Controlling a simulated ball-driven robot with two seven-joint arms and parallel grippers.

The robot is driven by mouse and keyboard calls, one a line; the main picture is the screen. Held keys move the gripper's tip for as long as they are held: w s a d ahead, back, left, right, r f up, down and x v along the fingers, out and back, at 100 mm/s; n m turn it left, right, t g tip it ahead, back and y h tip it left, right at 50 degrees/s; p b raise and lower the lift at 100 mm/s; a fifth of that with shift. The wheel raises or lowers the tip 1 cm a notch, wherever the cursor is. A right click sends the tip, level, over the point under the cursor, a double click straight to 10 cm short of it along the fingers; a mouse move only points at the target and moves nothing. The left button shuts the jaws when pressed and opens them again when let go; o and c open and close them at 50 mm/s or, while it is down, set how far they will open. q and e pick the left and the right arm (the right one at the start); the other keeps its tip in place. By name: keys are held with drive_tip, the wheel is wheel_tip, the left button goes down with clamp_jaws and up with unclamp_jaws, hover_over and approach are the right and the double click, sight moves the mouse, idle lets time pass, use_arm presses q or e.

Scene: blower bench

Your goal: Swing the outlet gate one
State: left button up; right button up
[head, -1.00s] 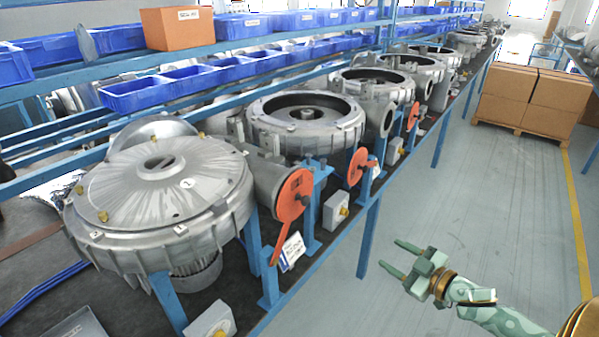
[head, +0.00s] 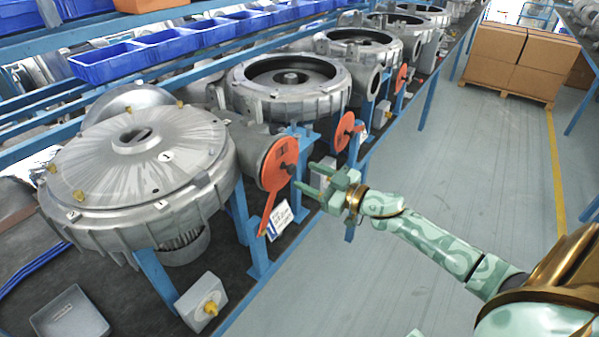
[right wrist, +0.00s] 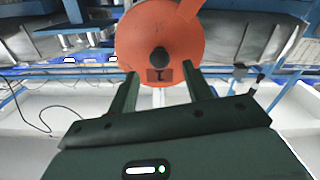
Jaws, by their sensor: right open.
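The outlet gate (head: 279,163) on the nearest blower (head: 140,165) is an orange disc with an orange lever (head: 267,214) hanging down and slightly left. The blower's lid carries a "1" label. My right gripper (head: 304,175) is open and empty, just right of the disc, with its fingers pointing at it. In the right wrist view the disc (right wrist: 158,35) fills the top middle, with a dark hub and a dark marked plate. The open fingers (right wrist: 160,78) stand either side of its lower part; contact cannot be told. My left gripper is not in view.
A white tag (head: 280,219) hangs beside the lever. A grey box with a yellow knob (head: 203,302) sits at the bench's front edge. A second orange gate (head: 344,131) lies beyond my gripper. The aisle floor (head: 480,180) to the right is clear, with stacked cartons (head: 520,58) farther back.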

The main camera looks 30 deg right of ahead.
sight(294, 170)
drive_tip(key=shift+x, duration=1.85)
drive_tip(key=shift+c, duration=0.3)
clamp_jaws()
